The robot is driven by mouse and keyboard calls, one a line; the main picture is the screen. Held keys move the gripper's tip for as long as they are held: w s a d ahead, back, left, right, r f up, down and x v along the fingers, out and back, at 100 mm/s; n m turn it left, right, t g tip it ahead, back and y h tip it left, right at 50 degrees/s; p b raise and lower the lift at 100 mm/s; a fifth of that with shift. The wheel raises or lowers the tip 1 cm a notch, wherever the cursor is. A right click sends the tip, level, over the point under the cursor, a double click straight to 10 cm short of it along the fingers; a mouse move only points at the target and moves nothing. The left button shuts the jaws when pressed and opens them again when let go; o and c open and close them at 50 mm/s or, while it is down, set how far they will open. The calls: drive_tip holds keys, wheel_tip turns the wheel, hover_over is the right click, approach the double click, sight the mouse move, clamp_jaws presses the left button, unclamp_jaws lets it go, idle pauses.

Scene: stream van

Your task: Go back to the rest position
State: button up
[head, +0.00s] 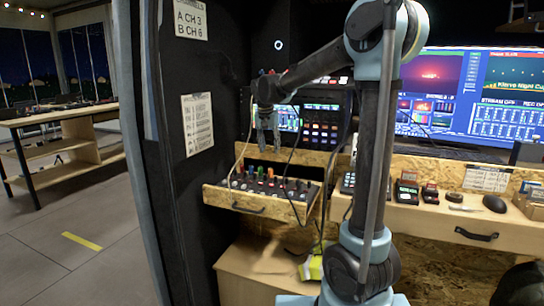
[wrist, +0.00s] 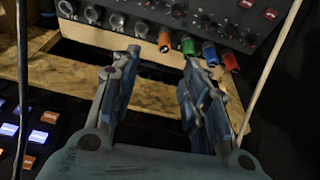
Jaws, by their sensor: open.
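My gripper (head: 267,132) hangs at the end of my bent arm in the head view, pointing down above the back of a wooden drawer tray (head: 248,206). In the wrist view my gripper (wrist: 160,62) has its two fingers spread apart, with nothing between them. Beyond the fingertips is a dark panel (wrist: 220,14) with silver knobs and orange, green, blue and red knobs. The same panel (head: 285,188) sits in the pulled-out tray in the head view. The gripper appears above the panel and apart from it.
A lit switcher panel (head: 322,128) stands behind the gripper. Large monitors (head: 465,90) fill the right. A desk with a mouse (head: 495,203) and small devices lies to the right. A dark wall (head: 185,240) with paper signs stands left. A thin cable (wrist: 270,70) passes close by my gripper.

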drive_tip(key=s+d+f, duration=0.1)
drive_tip(key=s+d, duration=0.9)
drive_tip(key=d, duration=0.1)
drive_tip(key=s+d+f+n, duration=0.1)
drive_tip(key=s+d+f, duration=0.3)
drive_tip(key=s, duration=0.5)
drive_tip(key=s+d+f+n, duration=0.1)
drive_tip(key=s+d+f, duration=0.3)
drive_tip(key=s+f, duration=0.3)
drive_tip(key=s+d+f+n, duration=0.1)
drive_tip(key=s+d+f, duration=0.3)
drive_tip(key=s, duration=0.6)
wheel_tip(320, 180, down, 3)
drive_tip(key=shift+s+d+r+g+y, duration=0.2)
drive_tip(key=shift+s+g+y, duration=0.1)
drive_tip(key=shift+y, duration=0.1)
